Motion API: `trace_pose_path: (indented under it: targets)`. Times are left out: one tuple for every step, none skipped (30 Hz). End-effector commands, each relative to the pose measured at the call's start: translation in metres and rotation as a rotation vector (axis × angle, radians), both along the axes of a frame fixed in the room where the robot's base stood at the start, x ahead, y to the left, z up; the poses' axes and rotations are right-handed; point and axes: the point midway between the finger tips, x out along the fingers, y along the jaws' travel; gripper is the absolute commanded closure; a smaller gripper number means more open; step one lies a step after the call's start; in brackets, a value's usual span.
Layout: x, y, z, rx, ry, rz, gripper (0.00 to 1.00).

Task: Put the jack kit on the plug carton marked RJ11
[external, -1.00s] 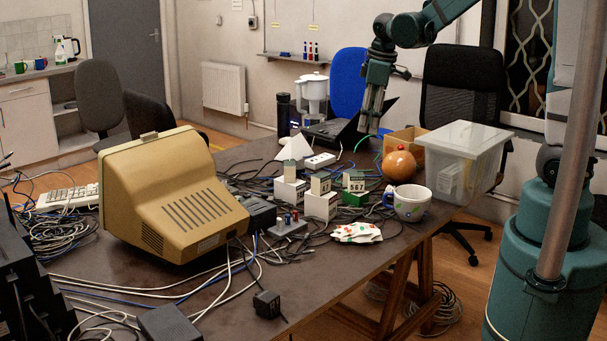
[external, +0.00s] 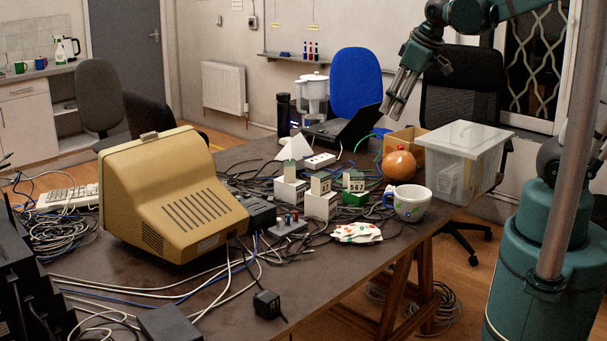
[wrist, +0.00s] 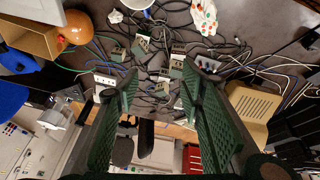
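Several small boxes stand among the cables mid-table: a white carton with a card-like piece on top (external: 290,190), another white carton (external: 320,205), and a green-and-white box with dark digits (external: 354,196). I cannot read RJ11 on any of them, nor tell which is the jack kit. The boxes also show small in the wrist view, one being a pale-and-green box (wrist: 141,45). My gripper (external: 389,112) is above the far right of the table, tilted, up and right of the boxes. In the wrist view my gripper (wrist: 160,80) has its green fingers spread, with nothing held between them.
An orange ball-like object (external: 399,164), a mug (external: 409,203), a clear bin (external: 462,145) and an open cardboard box (external: 400,140) stand right of the boxes. A laptop (external: 345,125) is behind. A patterned white packet (external: 357,233) lies in front; a beige monitor (external: 175,195) is left.

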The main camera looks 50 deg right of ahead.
Motion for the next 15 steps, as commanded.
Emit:
trace_pose_path:
  targets:
    - [-0.008, 0.002, 0.002, 0.007, -0.012, -0.013, 0.61]
    - [-0.011, 0.003, 0.003, 0.012, -0.021, -0.021, 0.61]
    - [-0.017, 0.004, 0.004, 0.017, -0.03, -0.032, 0.61]
    - [-0.02, 0.005, 0.005, 0.022, -0.037, -0.041, 0.61]
    - [-0.024, 0.006, 0.006, 0.027, -0.045, -0.049, 0.61]
    - [-0.029, 0.007, 0.007, 0.033, -0.056, -0.06, 0.61]
    - [-0.032, 0.008, 0.007, 0.038, -0.063, -0.067, 0.61]
    - [-0.036, 0.009, 0.008, 0.043, -0.07, -0.076, 0.61]
    - [-0.041, 0.01, 0.009, 0.05, -0.081, -0.087, 0.61]
    - [-0.044, 0.011, 0.009, 0.056, -0.089, -0.094, 0.61]
    - [-0.048, 0.012, 0.009, 0.061, -0.096, -0.102, 0.61]
    - [-0.053, 0.013, 0.009, 0.068, -0.105, -0.112, 0.61]
    - [-0.056, 0.014, 0.01, 0.073, -0.114, -0.12, 0.61]
    - [-0.059, 0.015, 0.01, 0.079, -0.121, -0.129, 0.61]
    - [-0.064, 0.016, 0.01, 0.087, -0.13, -0.138, 0.61]
